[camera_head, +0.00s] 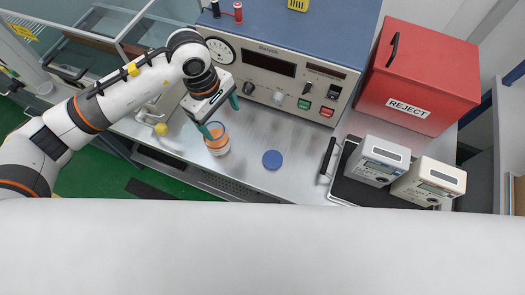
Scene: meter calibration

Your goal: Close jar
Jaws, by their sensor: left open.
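The other finger is off to the upper right, over the bench near the instrument. My right gripper is not in view.
A large bench instrument (270,60) with a dial and knobs stands behind the jar. A red reject box (420,75) is at the right. Two meters (375,160) (430,182) sit on a black tray (347,187). The bench around the lid is clear.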

